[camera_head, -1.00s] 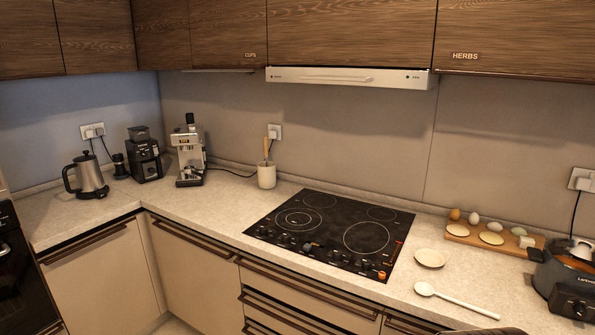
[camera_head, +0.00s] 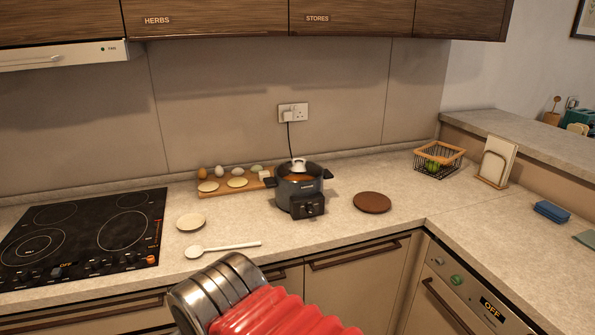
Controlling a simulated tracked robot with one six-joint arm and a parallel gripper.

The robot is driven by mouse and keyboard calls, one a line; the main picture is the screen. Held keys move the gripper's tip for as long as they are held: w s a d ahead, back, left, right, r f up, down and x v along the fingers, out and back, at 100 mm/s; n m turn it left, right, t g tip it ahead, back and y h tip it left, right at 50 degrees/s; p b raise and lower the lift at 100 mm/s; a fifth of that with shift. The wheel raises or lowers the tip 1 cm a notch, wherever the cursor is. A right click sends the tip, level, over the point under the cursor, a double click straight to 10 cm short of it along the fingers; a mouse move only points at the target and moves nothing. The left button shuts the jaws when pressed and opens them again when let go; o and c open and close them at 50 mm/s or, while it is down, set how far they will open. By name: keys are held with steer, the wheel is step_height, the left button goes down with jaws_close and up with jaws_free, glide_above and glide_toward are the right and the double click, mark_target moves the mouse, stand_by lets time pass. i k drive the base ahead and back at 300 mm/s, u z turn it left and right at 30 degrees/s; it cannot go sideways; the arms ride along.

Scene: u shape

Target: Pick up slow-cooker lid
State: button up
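The slow-cooker lid (camera_head: 298,167) shows as a clear glass disc with a pale knob on top. It sits on the dark slow cooker (camera_head: 302,190), which stands on the counter against the back wall, with a control dial on its front. An orange-brown colour shows under the lid. My arm, red and silver, comes in at the bottom of the view, in front of the counter and below the cooker. My gripper's fingers cannot be made out, so I cannot see whether they are open or shut.
A wooden board (camera_head: 219,191) with eggs and pale discs lies left of the cooker. A white spoon (camera_head: 224,248) and small plate (camera_head: 191,222) lie in front. A brown round mat (camera_head: 372,203) lies right, a wire basket (camera_head: 438,161) farther right. The hob (camera_head: 85,235) is at left.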

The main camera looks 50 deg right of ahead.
mark_target(280, 172)
steer(key=z, duration=1.45)
steer(key=k, duration=1.35)
steer(key=z, duration=0.2)
steer(key=i, duration=1.15)
steer(key=z, duration=0.05)
